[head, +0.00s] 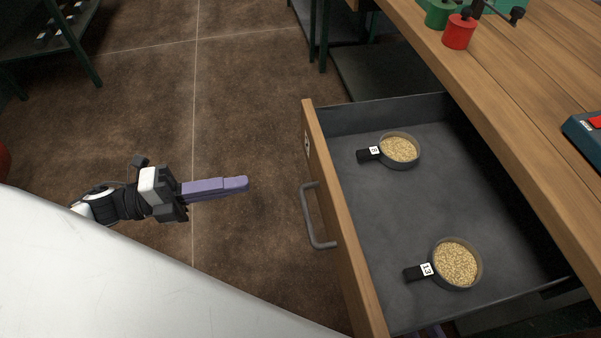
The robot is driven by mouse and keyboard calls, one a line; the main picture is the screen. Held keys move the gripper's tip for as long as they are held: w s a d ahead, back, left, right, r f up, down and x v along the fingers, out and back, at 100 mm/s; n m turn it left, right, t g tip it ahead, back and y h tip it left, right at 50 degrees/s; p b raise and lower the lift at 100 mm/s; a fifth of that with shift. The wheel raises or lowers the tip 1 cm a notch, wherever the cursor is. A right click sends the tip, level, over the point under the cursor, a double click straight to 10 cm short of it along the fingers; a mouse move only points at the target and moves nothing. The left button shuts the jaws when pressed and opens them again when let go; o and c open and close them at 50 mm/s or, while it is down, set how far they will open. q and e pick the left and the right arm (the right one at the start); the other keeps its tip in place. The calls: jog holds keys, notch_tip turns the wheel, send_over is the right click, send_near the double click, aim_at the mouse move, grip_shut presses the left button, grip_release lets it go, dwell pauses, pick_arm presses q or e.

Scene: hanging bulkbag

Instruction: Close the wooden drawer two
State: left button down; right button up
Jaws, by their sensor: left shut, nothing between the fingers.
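A wooden-fronted drawer (338,215) with a dark grey inside stands pulled out from under the wooden table at the right of the head view. Its grey bar handle (309,219) faces left. My left gripper (246,184) is shut and empty, its purple fingers pointing right toward the drawer front. It is left of the handle and apart from it. My right gripper cannot be made out; only a small purple bit shows below the drawer at the bottom edge.
Two round scoops of grain, an upper one (400,148) and a lower one (456,265), lie in the drawer. The wooden table (500,85) holds green and red items (459,32) and a blue-green device (585,135). Brown floor (240,110) lies open left of the drawer.

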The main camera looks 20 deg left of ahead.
aim_at(316, 171)
pick_arm(q)
jog(key=b+x, duration=0.1)
jog(key=x, duration=1.1)
jog(key=shift+w+d, duration=0.15)
jog(key=shift+d, duration=0.05)
jog(key=shift+d+r, duration=0.1)
